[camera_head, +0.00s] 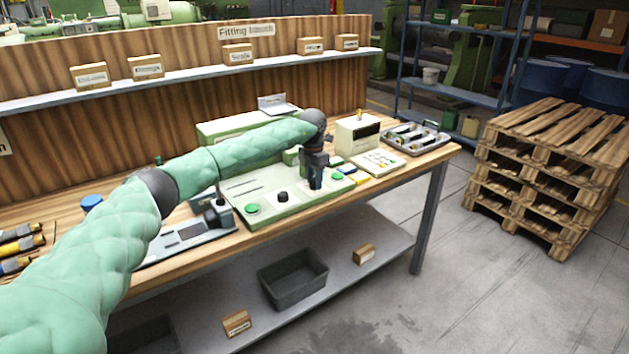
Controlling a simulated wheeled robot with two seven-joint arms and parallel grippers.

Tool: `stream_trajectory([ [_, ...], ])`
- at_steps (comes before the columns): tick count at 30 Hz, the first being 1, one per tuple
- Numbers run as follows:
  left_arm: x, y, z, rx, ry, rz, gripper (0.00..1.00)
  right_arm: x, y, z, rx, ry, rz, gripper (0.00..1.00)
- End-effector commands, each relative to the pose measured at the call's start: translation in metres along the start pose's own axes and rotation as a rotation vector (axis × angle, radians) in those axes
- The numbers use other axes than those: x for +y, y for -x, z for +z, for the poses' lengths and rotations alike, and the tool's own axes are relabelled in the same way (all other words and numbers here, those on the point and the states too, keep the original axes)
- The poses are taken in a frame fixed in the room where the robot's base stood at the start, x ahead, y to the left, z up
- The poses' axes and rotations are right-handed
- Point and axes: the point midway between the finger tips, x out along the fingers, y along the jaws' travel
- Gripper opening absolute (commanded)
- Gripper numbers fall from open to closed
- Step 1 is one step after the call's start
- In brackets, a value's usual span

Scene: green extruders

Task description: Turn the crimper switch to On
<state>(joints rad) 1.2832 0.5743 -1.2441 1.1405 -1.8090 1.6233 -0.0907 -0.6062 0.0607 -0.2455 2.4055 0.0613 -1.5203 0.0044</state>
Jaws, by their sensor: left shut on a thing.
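The crimper (265,205) is a pale green machine on the bench, with a green button (252,208) and a black knob (282,197) on its front panel. My left arm reaches across the bench from the left. My left gripper (316,186) points down at the right part of the crimper's panel, to the right of the black knob. It is shut on the crimper switch, which the dark fingers hide, so its setting cannot be read. My right gripper is not in view.
A grey device with a lever (218,215) stands left of the crimper. To its right are a cream box (357,136), a keypad panel (374,163) and a metal tray (440,148). A grey bin (293,284) sits on the lower shelf. Stacked pallets (550,165) stand on the floor at right.

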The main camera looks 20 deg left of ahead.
Motion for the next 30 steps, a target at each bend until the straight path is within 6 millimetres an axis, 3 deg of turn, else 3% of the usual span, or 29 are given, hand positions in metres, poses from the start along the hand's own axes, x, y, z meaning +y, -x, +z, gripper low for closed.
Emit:
stream_trajectory([
  [6,0.002,0.003,0.0,-0.003,0.003,0.002,0.08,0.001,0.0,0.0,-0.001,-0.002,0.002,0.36],
  [7,0.002,0.003,0.0,-0.003,0.003,0.002,0.35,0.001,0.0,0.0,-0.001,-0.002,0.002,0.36],
  [10,0.002,0.003,0.0,-0.002,0.003,0.002,0.52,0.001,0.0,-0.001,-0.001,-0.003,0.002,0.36],
  [22,0.001,0.005,0.0,-0.002,0.002,0.001,0.52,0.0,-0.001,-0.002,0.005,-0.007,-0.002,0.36],
  [30,0.002,0.036,0.001,-0.004,0.002,0.003,0.52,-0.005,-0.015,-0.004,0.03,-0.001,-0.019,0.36],
])
